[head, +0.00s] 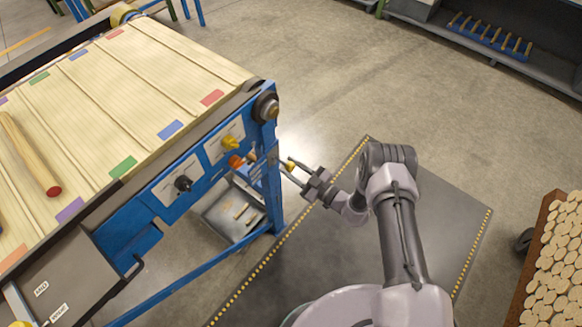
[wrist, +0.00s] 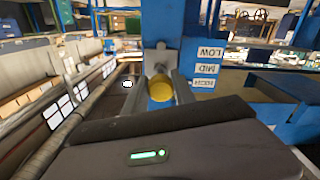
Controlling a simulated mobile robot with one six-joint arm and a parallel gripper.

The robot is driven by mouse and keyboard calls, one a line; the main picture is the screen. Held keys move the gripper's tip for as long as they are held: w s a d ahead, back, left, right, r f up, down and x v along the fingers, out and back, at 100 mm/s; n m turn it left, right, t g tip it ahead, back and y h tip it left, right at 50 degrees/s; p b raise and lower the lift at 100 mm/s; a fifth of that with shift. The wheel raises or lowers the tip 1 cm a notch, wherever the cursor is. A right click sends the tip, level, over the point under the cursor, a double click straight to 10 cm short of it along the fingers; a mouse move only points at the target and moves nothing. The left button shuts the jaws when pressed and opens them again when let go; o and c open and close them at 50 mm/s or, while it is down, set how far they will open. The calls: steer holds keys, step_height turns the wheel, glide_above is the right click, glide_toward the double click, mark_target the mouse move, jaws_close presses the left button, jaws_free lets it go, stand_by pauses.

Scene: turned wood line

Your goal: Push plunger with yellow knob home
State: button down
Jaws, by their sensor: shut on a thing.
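The yellow plunger knob (wrist: 160,90) sits between the two fingers of my gripper (wrist: 162,88) in the wrist view. The fingers are shut on it, one on each side. Behind the knob, a grey plunger fitting (wrist: 160,58) meets the blue post (wrist: 180,25). In the head view, the yellow knob (head: 290,166) shows at the tips of my gripper (head: 290,170), just right of the blue post at the corner of the conveyor frame. How far the plunger stands out is hard to tell.
White labels (wrist: 207,68), one reading LOW and one MID, sit on the post beside the plunger. The conveyor (head: 130,75) carries a turned wood piece (head: 28,155). Its side panel has another yellow knob (head: 229,143), an orange knob (head: 236,161) and a black knob (head: 183,183). Wooden discs (head: 560,255) lie at right.

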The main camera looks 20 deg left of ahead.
mark_target(283, 163)
steer(key=shift+a+f, duration=0.1)
steer(key=shift+w+a+f+b, duration=0.1)
steer(key=shift+a+b, duration=0.2)
steer(key=shift+b, duration=0.25)
steer(key=shift+b+x, duration=1)
steer(key=shift+x, duration=0.25)
steer(key=shift+r, duration=0.2)
steer(key=c, duration=1)
jaws_free()
steer(key=shift+w+a, duration=0.1)
steer(key=shift+c, duration=0.2)
steer(key=p+v, duration=0.4)
steer(key=v, duration=1.3)
steer(key=shift+d, duration=0.25)
